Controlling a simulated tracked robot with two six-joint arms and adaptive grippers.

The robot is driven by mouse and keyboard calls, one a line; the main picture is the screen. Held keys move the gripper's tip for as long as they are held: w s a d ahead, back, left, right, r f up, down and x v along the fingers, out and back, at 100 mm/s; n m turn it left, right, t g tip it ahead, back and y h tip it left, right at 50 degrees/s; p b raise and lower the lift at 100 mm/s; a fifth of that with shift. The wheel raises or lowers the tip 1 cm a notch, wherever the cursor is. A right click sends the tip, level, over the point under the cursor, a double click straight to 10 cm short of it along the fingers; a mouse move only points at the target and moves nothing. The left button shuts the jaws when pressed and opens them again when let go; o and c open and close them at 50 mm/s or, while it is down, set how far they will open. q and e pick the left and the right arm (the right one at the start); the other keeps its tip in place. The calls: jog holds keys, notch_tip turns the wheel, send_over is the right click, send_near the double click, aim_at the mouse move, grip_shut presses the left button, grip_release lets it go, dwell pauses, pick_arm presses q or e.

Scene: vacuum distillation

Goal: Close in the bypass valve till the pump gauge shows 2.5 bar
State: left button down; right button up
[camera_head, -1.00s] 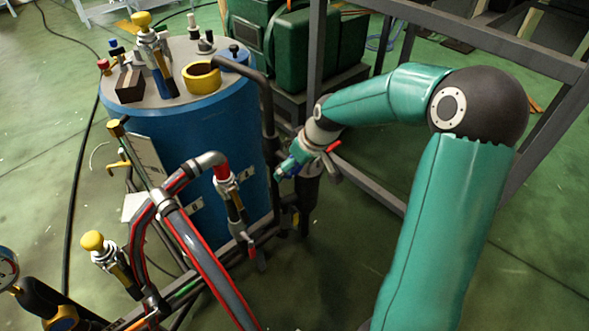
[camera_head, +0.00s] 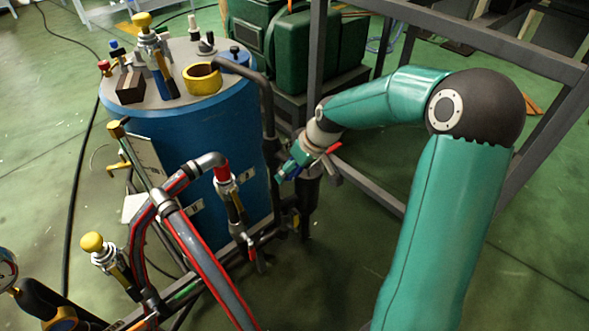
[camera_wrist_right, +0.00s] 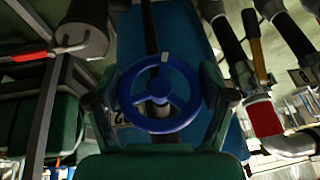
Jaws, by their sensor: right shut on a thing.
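The blue handwheel (camera_wrist_right: 163,116), a three-spoked wheel with a pale mark at the top of its rim, faces me in the right wrist view. My right gripper (camera_wrist_right: 163,98) is shut on it, one dark finger at each side of the rim. In the head view my right gripper (camera_head: 287,168) is beside the dark vertical pipe right of the blue tank, and mostly hides the wheel. The pressure gauge (camera_head: 7,270) is cut off by the left edge of the head view; its reading is too small to tell. My left gripper is not in view.
The blue tank (camera_head: 185,140) with fittings on its lid stands left of my arm. Red-edged pipes (camera_head: 205,260) and a red-handled valve (camera_head: 333,148) are close by. A grey frame (camera_head: 490,45) stands behind my right arm. Green floor (camera_head: 320,280) is clear below the gripper.

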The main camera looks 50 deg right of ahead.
jog(key=shift+d, duration=0.1)
jog(key=y+b, duration=0.2)
jog(key=y, duration=0.1)
jog(key=shift+f+m+t+y+b, duration=0.2)
jog(key=shift+m+t+y+b, duration=0.1)
jog(key=shift+m+b, duration=0.1)
jog(key=shift+y+b, duration=0.35)
jog(key=shift+y, duration=0.45)
jog(key=shift+r+m+t+y, duration=0.2)
jog(key=shift+m+t+y, duration=0.25)
jog(key=shift+y, duration=0.75)
jog(key=shift+a+r+m+t+y+b, duration=0.1)
jog(key=shift+a+m+t+y+b, duration=0.15)
jog(key=shift+y, duration=0.6)
jog(key=shift+m+t+y+b, duration=0.1)
jog(key=shift+m+y, duration=0.2)
jog(key=shift+y, duration=0.55)
jog(key=o, duration=1)
jog(key=shift+o, duration=0.2)
